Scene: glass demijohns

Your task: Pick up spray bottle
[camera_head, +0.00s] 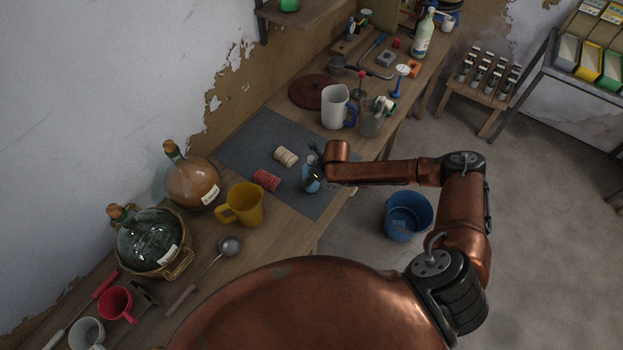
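A small blue bottle (311,186), which looks like the spray bottle, stands on the dark grey mat near the table's front edge. My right arm reaches in from the right, and my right gripper (316,164) is right at the bottle's upper part. The dark fingers overlap the bottle's top, so I cannot tell whether they touch it or how far they are open. The bottle's head is partly hidden. My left gripper is not in view.
Twine spools, one red (267,180) and one cream (286,156), lie beside the bottle. A yellow jug (242,205), a white jug (335,107) and glass demijohns (191,182) stand around the mat (245,140). A blue bucket (408,216) is on the floor.

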